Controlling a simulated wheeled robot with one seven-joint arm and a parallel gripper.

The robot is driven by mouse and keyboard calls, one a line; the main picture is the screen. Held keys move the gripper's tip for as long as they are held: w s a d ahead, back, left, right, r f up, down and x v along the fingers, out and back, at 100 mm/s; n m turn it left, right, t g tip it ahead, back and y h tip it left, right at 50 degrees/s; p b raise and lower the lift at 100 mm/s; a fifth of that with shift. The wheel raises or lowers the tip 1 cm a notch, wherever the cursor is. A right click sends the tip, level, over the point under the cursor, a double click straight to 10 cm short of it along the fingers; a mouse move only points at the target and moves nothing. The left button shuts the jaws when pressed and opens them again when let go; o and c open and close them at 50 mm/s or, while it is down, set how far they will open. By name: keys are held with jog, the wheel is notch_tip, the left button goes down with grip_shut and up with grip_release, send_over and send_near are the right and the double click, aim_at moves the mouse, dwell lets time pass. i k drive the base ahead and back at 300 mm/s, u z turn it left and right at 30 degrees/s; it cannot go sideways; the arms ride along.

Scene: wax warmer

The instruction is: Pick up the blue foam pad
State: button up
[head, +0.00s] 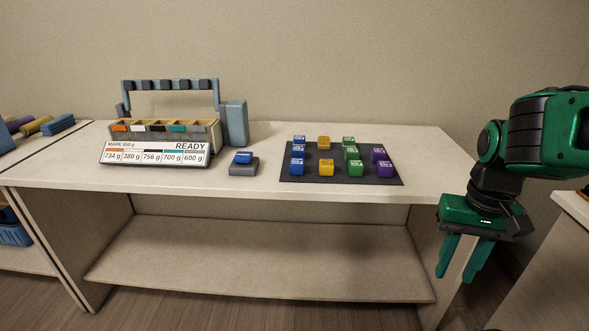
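A blue, oblong, soft-looking pad (58,125) lies on the top of the neighbouring table at the far left, beside a yellow roll (35,125). It looks like the blue foam pad, though it is small in view. A small blue block (244,156) also sits on a grey base (243,167) on the main table. My gripper (455,278) hangs at the right, fingers down and apart, empty.
The main table (230,185) carries a handled compartment rack (205,133) with a READY display (155,154), and a dark mat (335,178) with several coloured blocks. Its lower shelf (260,255) is empty. A blue basket (14,235) stands low at the left.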

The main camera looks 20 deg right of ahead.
aim_at(296, 164)
jog(key=i, duration=1)
